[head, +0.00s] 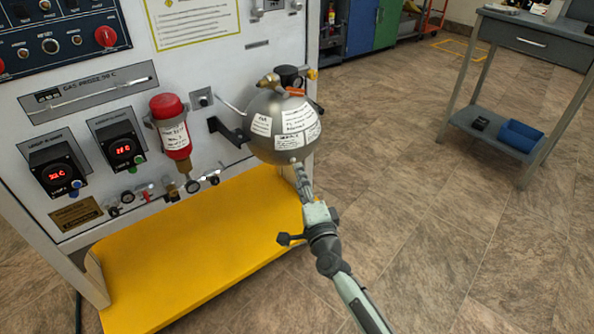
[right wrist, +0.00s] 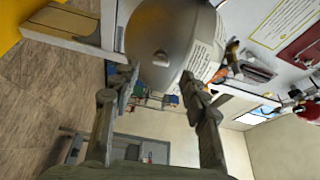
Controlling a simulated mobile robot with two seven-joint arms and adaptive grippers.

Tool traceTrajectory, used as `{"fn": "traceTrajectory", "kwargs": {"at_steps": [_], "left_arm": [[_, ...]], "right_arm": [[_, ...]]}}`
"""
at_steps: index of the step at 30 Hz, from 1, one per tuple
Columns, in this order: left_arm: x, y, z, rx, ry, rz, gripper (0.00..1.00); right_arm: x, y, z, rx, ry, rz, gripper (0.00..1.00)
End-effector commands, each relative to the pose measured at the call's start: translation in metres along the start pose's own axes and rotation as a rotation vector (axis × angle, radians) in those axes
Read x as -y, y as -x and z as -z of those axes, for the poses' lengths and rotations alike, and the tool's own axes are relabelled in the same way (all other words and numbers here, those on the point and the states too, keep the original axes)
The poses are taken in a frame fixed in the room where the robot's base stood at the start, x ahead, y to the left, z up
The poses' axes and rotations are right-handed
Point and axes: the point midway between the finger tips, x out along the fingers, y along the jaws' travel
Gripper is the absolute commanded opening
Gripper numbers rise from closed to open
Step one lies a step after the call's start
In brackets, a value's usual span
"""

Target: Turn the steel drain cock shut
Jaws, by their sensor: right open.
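A grey steel sphere tank (head: 272,118) with white labels is mounted on the front of the panel. A small pale steel stub (head: 293,160), which looks like the drain cock, sits on the underside of the tank. The same stub (right wrist: 161,57) shows in the right wrist view on the tank (right wrist: 178,25). My right gripper (head: 300,178) is just below the tank, pointing up at it. In the right wrist view its two fingers (right wrist: 160,80) are spread, with the stub beyond the gap between them. Nothing is held. My left gripper is out of view.
A yellow shelf (head: 200,250) juts out below the panel, left of my right arm. A red-capped cylinder (head: 172,130) and brass fittings stand left of the tank. A grey bench (head: 530,40) with a blue bin (head: 521,135) is at right. The floor between is clear.

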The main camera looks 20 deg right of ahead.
Motion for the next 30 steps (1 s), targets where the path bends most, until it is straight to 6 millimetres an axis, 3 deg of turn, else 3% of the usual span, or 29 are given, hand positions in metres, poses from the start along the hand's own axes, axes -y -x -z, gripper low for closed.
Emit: {"fn": "traceTrajectory", "kwargs": {"at_steps": [3,9,15,22,26,30], "left_arm": [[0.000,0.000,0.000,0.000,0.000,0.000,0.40],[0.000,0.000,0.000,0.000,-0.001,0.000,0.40],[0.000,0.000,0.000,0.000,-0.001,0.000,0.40],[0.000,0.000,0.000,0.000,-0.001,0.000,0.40],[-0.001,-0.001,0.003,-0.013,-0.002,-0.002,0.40],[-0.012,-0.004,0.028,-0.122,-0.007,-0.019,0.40]], "right_arm": [[-0.001,0.028,0.000,0.001,0.000,-0.003,0.45],[0.000,0.061,0.000,0.000,0.001,-0.001,0.45],[0.000,0.074,0.001,-0.001,0.000,0.001,0.45],[0.000,0.074,0.001,-0.001,0.001,0.001,0.45],[0.000,0.074,0.000,0.004,0.019,0.003,0.31],[0.000,0.078,-0.008,0.040,0.180,0.023,0.14]]}}
